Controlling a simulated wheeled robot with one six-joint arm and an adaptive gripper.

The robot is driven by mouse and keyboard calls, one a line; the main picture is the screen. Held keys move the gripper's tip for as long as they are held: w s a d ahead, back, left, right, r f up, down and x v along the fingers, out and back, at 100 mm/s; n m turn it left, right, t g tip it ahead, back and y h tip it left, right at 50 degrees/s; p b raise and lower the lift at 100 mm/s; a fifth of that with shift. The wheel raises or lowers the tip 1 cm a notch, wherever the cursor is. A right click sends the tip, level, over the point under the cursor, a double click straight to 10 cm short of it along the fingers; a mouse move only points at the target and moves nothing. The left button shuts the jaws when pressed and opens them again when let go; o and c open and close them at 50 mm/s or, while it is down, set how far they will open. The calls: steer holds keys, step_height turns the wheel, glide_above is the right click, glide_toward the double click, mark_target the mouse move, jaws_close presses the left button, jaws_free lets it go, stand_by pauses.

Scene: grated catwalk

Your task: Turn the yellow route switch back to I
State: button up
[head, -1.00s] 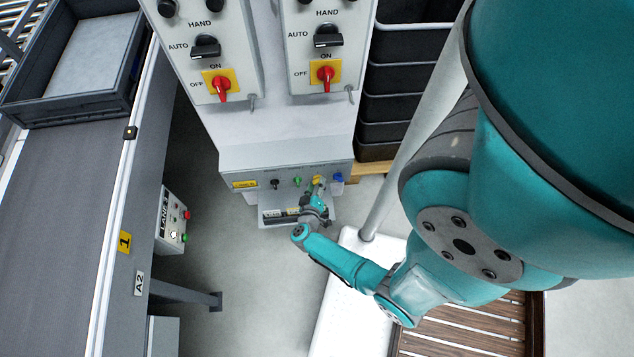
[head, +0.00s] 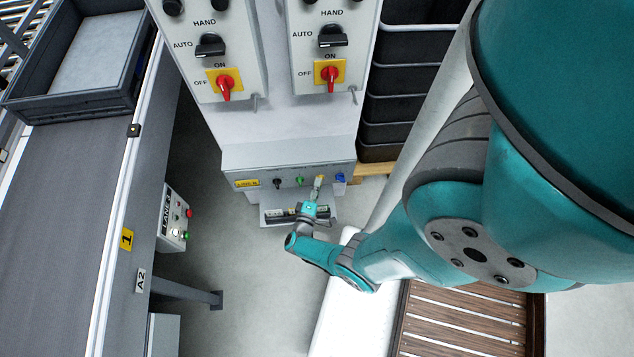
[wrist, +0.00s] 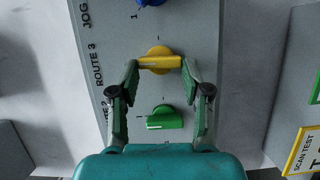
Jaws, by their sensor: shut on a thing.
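The yellow route switch (wrist: 160,61) is a round knob with a raised bar, beside the "ROUTE 3" label in the wrist view. Its bar lies crosswise, with a white line on its left part. My gripper (wrist: 159,66) has one finger at each end of the bar and is shut on it. In the head view the yellow switch (head: 318,181) sits on the low grey panel, partly hidden by my gripper (head: 317,187). The small position marks around the knob are too unclear to read.
A green knob (wrist: 164,118) lies between my fingers, nearer the palm. A blue knob (head: 340,178) is right of the yellow one, and a black knob (head: 277,183) is further left. A conveyor (head: 70,200) runs at left, and stacked black crates (head: 390,105) stand at right.

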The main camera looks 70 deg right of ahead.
steer(key=shift+n, duration=0.3)
stand_by(0.4)
steer(key=o, duration=1.2)
steer(key=shift+c, duration=0.2)
steer(key=shift+f, duration=0.1)
steer(key=a, duration=1.2)
